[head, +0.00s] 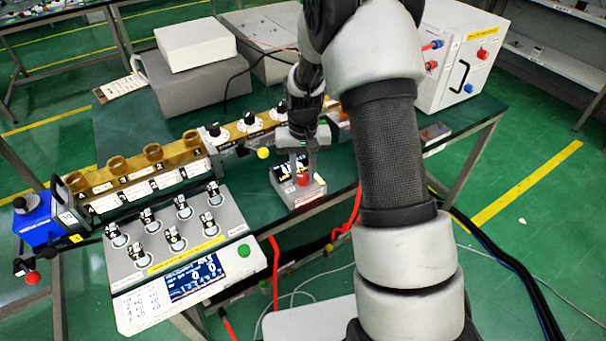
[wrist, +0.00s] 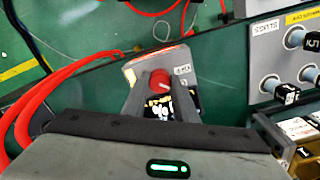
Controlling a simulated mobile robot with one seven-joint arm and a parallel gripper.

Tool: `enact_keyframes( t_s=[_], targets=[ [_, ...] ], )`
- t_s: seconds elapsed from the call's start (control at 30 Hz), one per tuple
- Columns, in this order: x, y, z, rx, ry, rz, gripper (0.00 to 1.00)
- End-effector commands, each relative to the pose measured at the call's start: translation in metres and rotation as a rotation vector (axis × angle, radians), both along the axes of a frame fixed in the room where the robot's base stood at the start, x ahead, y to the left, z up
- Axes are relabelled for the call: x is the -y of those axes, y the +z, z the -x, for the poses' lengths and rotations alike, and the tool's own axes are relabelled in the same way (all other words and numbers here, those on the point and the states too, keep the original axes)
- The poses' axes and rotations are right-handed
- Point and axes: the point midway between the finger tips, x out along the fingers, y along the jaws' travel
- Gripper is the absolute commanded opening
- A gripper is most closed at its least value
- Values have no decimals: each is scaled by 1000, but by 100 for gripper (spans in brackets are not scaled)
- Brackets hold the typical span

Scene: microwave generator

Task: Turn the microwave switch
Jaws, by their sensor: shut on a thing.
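The microwave switch is a red knob (head: 303,180) on top of a small grey box (head: 283,181) near the front edge of the green table. The box has a dark display and a white label on its front. My gripper (head: 303,173) points down at the box from above, with its two fingers on either side of the red knob, shut on it. In the wrist view the red knob (wrist: 160,79) sits between the fingertips, and the fingers cover part of the box (wrist: 134,75) and its display.
A grey panel (head: 160,262) with several black knobs, a screen and a green button stands at the left. A white box (head: 448,75) stands at the back right. Red cables (head: 352,212) hang at the table's front edge.

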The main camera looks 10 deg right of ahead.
Motion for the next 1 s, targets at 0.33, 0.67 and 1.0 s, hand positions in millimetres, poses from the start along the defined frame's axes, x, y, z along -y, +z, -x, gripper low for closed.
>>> enact_keyframes(
  t_s=[0.33, 0.67, 1.0],
  targets=[
    [0, 0, 0, 0, -240, 0, 3],
    [0, 0, 0, 0, -339, 0, 3],
    [0, 0, 0, 0, -352, -1, 3]
  ],
)
